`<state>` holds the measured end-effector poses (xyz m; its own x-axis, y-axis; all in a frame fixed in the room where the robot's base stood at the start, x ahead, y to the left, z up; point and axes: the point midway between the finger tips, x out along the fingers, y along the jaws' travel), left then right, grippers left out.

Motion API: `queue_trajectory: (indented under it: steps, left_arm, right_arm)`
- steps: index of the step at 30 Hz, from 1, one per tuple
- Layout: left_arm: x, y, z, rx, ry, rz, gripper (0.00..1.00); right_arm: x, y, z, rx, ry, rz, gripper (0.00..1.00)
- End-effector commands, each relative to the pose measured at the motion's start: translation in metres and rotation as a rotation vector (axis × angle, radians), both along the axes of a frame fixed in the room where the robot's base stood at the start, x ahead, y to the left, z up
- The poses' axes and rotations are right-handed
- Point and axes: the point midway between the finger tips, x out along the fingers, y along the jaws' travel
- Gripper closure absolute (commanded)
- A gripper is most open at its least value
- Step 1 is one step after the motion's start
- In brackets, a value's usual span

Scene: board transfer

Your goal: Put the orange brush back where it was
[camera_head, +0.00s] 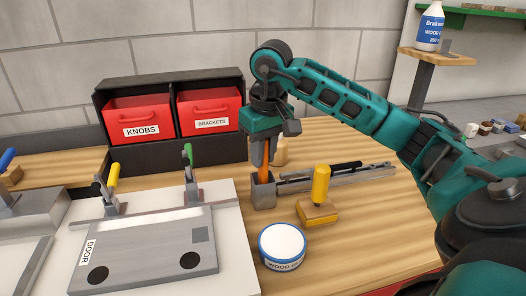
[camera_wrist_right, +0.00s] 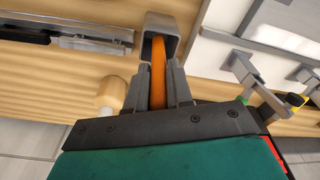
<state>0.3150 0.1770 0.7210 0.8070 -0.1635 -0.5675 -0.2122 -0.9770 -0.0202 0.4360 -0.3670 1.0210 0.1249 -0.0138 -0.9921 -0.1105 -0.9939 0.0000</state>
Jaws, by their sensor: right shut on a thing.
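The orange brush (camera_head: 265,171) is upright, its lower end inside a small grey square holder (camera_head: 263,192) on the wooden table. My right gripper (camera_head: 265,153) is above the holder, shut on the brush. In the right wrist view the brush (camera_wrist_right: 158,72) runs between the two fingers (camera_wrist_right: 159,90) into the mouth of the grey holder (camera_wrist_right: 160,32). How deep its lower end sits is hidden by the holder walls. My left gripper does not show.
Right of the holder lie a grey rail (camera_head: 335,176) and a yellow-handled block (camera_head: 318,205). In front is a wood-glue tub (camera_head: 282,246). Left is a board marked DOOR (camera_head: 150,250) with clamps; behind are red bins (camera_head: 139,117). Bare table lies at the right front.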

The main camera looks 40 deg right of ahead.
Motion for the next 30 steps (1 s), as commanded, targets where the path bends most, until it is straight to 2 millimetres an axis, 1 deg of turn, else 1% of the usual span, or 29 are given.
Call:
queue_trajectory:
  steps: [1,8,15,19,23,28,30]
  left_arm:
    - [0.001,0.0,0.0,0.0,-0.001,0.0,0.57]
    - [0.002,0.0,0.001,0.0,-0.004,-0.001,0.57]
    - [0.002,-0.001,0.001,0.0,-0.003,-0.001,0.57]
    - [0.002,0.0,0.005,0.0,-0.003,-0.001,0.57]
    - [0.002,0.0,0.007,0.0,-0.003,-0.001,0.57]
    - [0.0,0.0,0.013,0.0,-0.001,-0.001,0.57]
    - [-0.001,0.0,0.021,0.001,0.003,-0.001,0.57]
  right_arm:
    - [0.0,0.0,-0.001,0.0,0.0,0.0,0.77]
    - [0.0,0.0,0.0,0.0,0.0,0.0,0.54]
    - [0.0,0.0,0.0,0.0,0.0,0.0,0.54]
    - [0.0,0.0,0.009,0.0,-0.002,0.0,0.54]
    - [-0.003,0.0,0.031,-0.001,-0.004,0.001,0.54]
    - [-0.007,0.001,0.072,0.0,-0.006,0.0,0.54]
    - [-0.009,0.001,0.087,-0.002,-0.005,0.0,0.54]
